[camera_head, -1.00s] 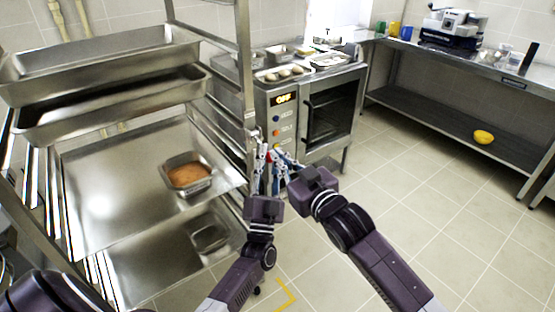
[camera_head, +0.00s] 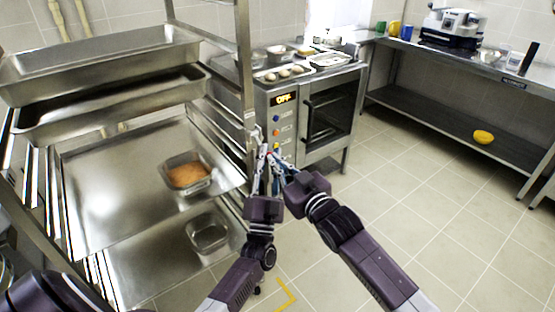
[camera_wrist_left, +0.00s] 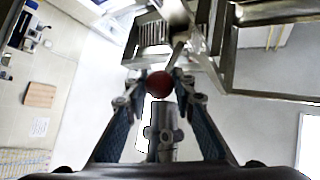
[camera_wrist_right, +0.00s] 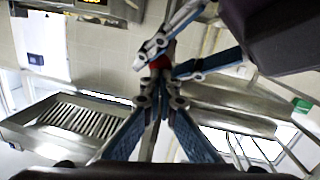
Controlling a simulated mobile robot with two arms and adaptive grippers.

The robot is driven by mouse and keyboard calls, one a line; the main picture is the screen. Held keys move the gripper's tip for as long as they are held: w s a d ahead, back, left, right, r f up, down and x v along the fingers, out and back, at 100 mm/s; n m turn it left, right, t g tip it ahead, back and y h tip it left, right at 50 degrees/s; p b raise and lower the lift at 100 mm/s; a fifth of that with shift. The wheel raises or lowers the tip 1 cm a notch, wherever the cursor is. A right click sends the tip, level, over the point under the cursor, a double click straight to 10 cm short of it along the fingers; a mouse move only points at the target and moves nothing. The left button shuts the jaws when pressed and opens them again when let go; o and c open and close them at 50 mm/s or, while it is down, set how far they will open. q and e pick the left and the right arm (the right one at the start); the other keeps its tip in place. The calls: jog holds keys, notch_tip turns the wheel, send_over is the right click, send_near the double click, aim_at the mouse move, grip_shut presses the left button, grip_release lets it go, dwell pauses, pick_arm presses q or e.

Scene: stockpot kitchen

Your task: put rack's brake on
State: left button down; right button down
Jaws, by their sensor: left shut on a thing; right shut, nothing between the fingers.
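The rack (camera_head: 246,60) stands at the left of the head view, with trays on its shelves. A red ball knob (camera_wrist_left: 160,84), apparently the brake lever's end, sits between the fingertips of my left gripper (camera_wrist_left: 160,90) in the left wrist view. My left gripper also shows beside the rack's front post (camera_head: 262,150) and is shut on the knob. My right gripper (camera_head: 274,160) is close on its right, shut and empty. In the right wrist view, its fingertips (camera_wrist_right: 161,98) are together just below a red patch (camera_wrist_right: 160,62) at the left gripper's fingers. The fingers hide much of the lever.
An oven (camera_head: 310,115) with trays on top stands just behind the grippers. A steel table (camera_head: 465,68) runs along the right, with a yellow bowl (camera_head: 483,137) on its lower shelf. A food pan (camera_head: 187,172) sits on a rack shelf. The tiled floor at right is clear.

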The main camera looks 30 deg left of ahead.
pick_arm(q)
jog(key=shift+a+f, duration=0.1)
jog(key=shift+f, duration=0.6)
jog(key=c, duration=1.7)
grip_release()
jog(key=shift+o, duration=0.4)
jog(key=shift+w+a, duration=0.15)
jog(key=shift+a, duration=0.05)
jog(key=shift+r, duration=0.1)
jog(key=shift+d, duration=0.1)
